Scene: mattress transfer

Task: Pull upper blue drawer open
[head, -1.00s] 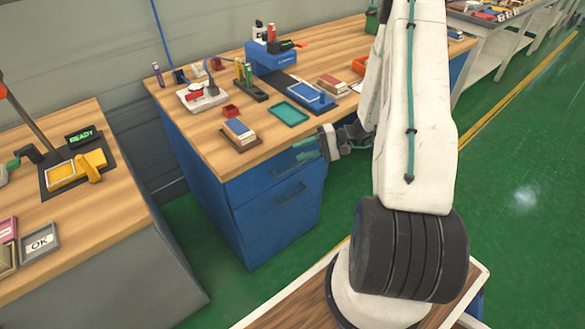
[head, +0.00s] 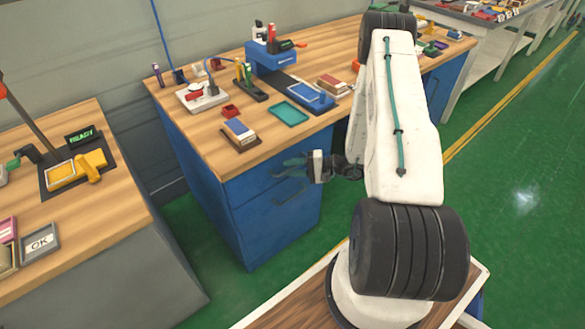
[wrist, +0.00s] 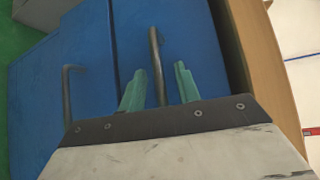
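The upper blue drawer (head: 243,186) is the top drawer front under the wooden bench top and looks shut. It fills the middle of the wrist view, where its grey bar handle (wrist: 155,50) stands out from the face. My gripper (head: 281,168) is in front of this drawer in the head view and hides most of the handle there. In the wrist view my gripper (wrist: 158,84) is open, with its two green fingers on either side of the near part of the handle. Neither finger clearly touches the bar.
The lower drawer's handle (head: 290,195) is just below my gripper. It also shows at the left in the wrist view (wrist: 67,95). The bench top's wooden edge (wrist: 262,65) is close beside the upper drawer. Green floor (head: 205,225) lies between the two benches.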

